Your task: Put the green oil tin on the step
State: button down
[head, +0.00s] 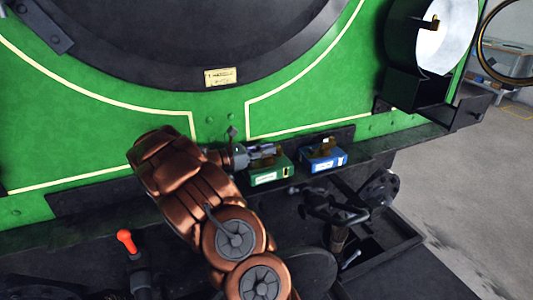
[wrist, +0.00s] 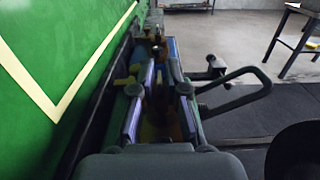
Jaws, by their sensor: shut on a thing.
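In the wrist view my two fingers (wrist: 158,112) lie on either side of a brownish part; most of the tin is hidden there. Whether the tin's base touches the ledge I cannot tell. A dark step-like ledge (head: 410,138) runs along the front.
A blue tin (head: 324,162) with a brass-coloured top stands close to the right of the green one. A dark handwheel (head: 380,188) and bent fittings are below right. A red-knobbed lever (head: 127,240) is at lower left. A round lamp (head: 432,45) is at upper right.

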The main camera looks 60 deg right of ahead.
jog(key=shift+f, duration=1)
jog(key=shift+f, duration=0.15)
jog(key=c, duration=1.2)
grip_release()
jog(key=b+v, duration=0.1)
jog(key=v, duration=1.1)
jog(key=shift+b, duration=0.35)
jog(key=shift+a+r, duration=0.1)
jog(key=shift+r, duration=0.1)
